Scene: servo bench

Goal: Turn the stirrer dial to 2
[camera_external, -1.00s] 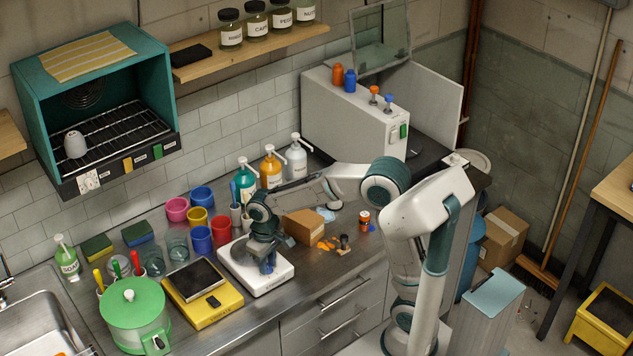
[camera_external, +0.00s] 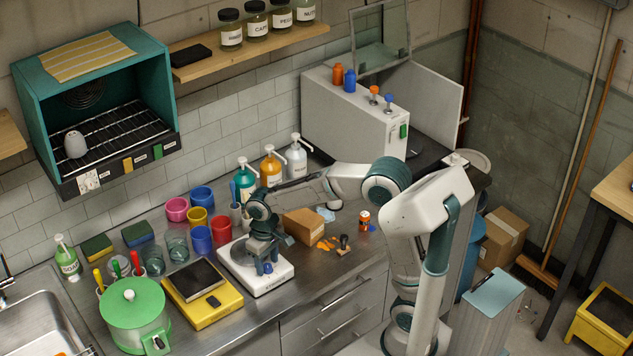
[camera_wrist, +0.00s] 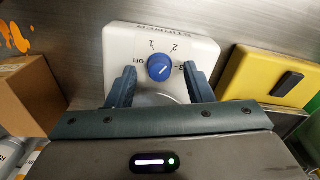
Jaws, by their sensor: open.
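The stirrer (camera_external: 258,284) is a white, square-bodied unit on the steel counter, and its front also shows in the wrist view (camera_wrist: 116,47). Its blue round dial (camera_wrist: 159,67) has the marks OFF, 1, 2 and 3 around it. A pale pointer line on the dial seems to lean to the right, towards the 3 side; its exact setting is hard to read. My gripper (camera_wrist: 160,73) is open, with one finger on each side of the dial and visible gaps between. In the external view my gripper (camera_external: 266,267) is over the stirrer's front and hides the dial.
A yellow scale (camera_external: 215,312) stands just left of the stirrer.

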